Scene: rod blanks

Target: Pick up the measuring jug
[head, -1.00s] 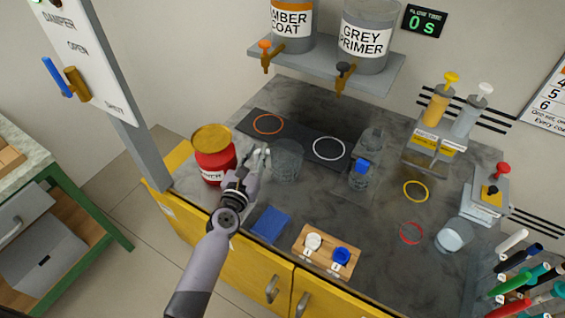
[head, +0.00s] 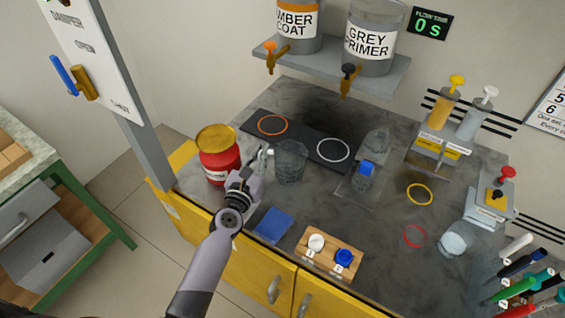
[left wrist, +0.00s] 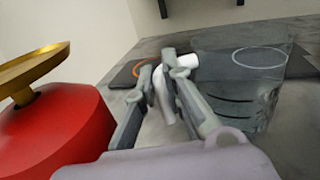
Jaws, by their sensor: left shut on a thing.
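The measuring jug (head: 291,161) is a clear grey vessel standing upright on the dark worktop, just right of my left gripper. In the left wrist view the jug (left wrist: 238,92) shows dark marks on its side, right of the fingers. My left gripper (head: 262,160) is shut on a pale piece at the jug's left side, which looks like its handle; this also shows between the fingers (left wrist: 168,88) in the left wrist view. The jug appears to rest on the worktop. My right gripper is out of view.
A red can (head: 219,160) with a gold lid stands close left of my gripper. A blue cloth (head: 273,225) and a wooden board (head: 329,255) with two knobs lie in front. A shelf (head: 345,70) with paint tanks hangs behind.

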